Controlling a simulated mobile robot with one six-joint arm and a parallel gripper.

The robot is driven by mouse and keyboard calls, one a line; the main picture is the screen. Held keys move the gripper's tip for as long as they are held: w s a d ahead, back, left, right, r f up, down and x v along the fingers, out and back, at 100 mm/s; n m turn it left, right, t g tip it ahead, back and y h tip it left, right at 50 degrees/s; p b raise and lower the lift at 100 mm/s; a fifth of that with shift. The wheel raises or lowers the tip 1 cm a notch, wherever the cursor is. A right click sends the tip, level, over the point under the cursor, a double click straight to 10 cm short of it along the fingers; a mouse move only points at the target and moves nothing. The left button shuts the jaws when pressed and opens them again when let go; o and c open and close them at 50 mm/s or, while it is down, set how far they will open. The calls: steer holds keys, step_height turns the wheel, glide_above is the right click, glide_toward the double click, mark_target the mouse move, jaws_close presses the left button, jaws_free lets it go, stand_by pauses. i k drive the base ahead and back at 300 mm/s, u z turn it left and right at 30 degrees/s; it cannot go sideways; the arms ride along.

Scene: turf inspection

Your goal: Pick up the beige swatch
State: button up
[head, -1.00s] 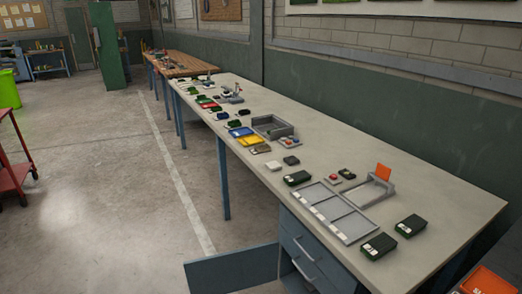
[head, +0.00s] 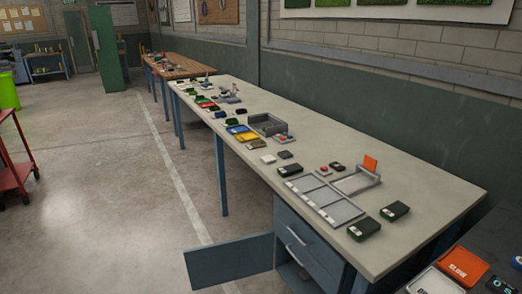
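I cannot clearly pick out a beige swatch. A small off-white block (head: 268,159) lies near the front edge of the long grey table (head: 420,180), and its exact colour is hard to tell at this size. A dark grey block (head: 285,154) lies just right of it. Several green, dark and coloured small pieces lie farther along the table, too small to tell apart. My gripper is not in the view.
A grey compartment tray (head: 322,197), dark green blocks (head: 364,229) and a grey stand with an orange plate (head: 370,163) are on the near table. An orange "SLOW" tray (head: 463,266) is at lower right.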

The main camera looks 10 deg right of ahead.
mark_target(254, 145)
steer(key=k, duration=0.35)
steer(key=u, duration=0.6)
steer(key=i, duration=0.85)
steer(key=u, duration=0.9)
steer(key=i, duration=1.95)
steer(key=z, duration=0.25)
